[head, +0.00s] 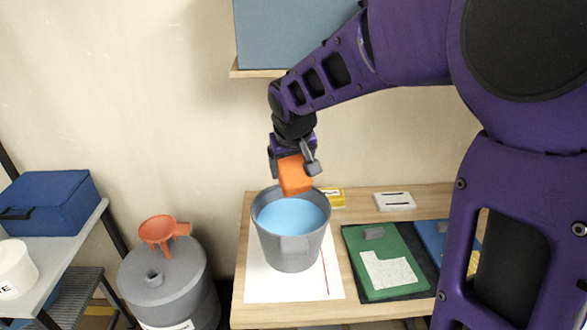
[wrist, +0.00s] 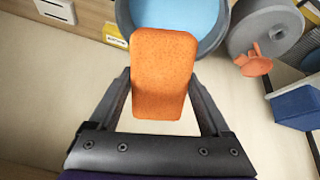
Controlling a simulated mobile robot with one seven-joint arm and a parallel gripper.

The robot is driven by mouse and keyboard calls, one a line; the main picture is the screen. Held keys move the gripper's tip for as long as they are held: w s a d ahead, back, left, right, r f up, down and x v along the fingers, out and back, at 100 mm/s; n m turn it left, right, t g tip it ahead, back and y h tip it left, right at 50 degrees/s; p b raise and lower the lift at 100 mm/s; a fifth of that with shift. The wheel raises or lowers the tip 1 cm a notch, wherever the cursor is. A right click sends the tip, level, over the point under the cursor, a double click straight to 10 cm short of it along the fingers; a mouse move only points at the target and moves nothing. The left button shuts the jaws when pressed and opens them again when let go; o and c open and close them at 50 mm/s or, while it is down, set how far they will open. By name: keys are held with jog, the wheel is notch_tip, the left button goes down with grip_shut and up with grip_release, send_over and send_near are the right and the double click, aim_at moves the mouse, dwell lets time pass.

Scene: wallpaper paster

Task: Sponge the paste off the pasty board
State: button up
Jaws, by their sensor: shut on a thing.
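My gripper (head: 294,165) is shut on an orange sponge (head: 295,176) and holds it above the back rim of a grey bucket (head: 290,255). The bucket holds blue liquid (head: 290,216). In the wrist view the sponge (wrist: 162,75) sits between the two fingers (wrist: 162,105), with the bucket's blue liquid (wrist: 180,15) beyond it. A green board (head: 365,245) with a whitish speckled patch of paste (head: 390,271) lies on the table right of the bucket.
The wooden table (head: 300,315) carries a white sheet (head: 262,285) under the bucket, a yellow box (head: 335,198) and a white item (head: 395,201) behind. Left stand a grey drum (head: 165,280) with an orange funnel (head: 160,231) and a blue case (head: 50,203). A shelf (head: 262,72) hangs above.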

jog(key=shift+w+f, duration=0.1)
jog(key=shift+w, duration=0.15)
jog(key=shift+s+f+b, duration=0.15)
jog(key=shift+f+b, duration=0.65)
jog(key=shift+f, duration=0.05)
notch_tip(320, 180, down, 9)
jog(key=b, duration=0.6)
jog(key=shift+r, duration=0.15)
jog(key=shift+f, duration=0.2)
jog(key=shift+f, duration=1.3)
